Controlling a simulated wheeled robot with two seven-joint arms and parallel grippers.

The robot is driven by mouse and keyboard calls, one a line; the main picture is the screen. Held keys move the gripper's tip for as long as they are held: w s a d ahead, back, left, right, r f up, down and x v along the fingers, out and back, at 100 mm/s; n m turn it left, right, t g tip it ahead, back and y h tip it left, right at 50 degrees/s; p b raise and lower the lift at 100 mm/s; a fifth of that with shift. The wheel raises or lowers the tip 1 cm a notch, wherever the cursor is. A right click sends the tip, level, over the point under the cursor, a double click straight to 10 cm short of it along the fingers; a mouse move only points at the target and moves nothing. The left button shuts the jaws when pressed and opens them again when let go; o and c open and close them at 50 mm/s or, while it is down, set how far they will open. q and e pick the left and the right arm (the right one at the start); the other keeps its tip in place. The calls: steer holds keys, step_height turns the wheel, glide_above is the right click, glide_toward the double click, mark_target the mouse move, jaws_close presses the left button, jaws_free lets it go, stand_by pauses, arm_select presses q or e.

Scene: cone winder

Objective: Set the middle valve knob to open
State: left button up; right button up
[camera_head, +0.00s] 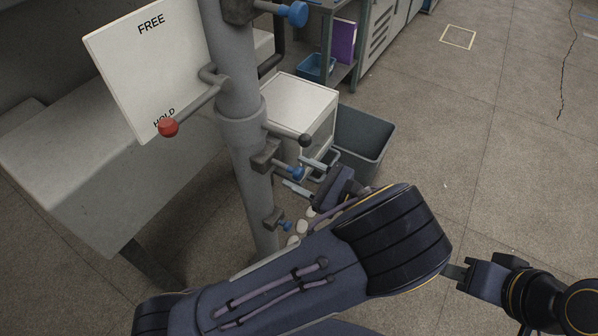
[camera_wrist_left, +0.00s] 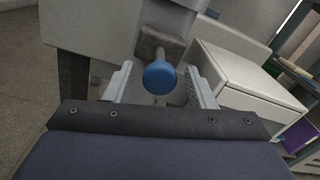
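A grey vertical post (camera_head: 232,60) carries blue valve knobs on grey blocks at different heights. The middle valve knob (camera_head: 294,173) is round and blue, on a short stem. My left gripper (camera_head: 293,171) is open, with one finger on each side of this knob. The left wrist view shows the blue knob (camera_wrist_left: 160,77) between the two spread fingers, with gaps on both sides. The upper knob (camera_head: 298,13) and lower knob (camera_head: 285,225) stand clear of the gripper. My right gripper (camera_head: 455,272) is at the lower right, away from the post; its finger gap is unclear.
A lever with a black ball (camera_head: 305,140) sits just above the left gripper. A red-ball lever (camera_head: 168,127) points left by a white FREE/HOLD board (camera_head: 150,65). A white cabinet (camera_head: 300,100) and grey bin (camera_head: 362,140) stand behind. The floor at right is clear.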

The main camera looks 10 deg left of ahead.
arm_select(q)
steer(key=v, duration=0.7)
steer(key=shift+d, duration=0.3)
steer(key=shift+s, duration=0.1)
stand_by(0.4)
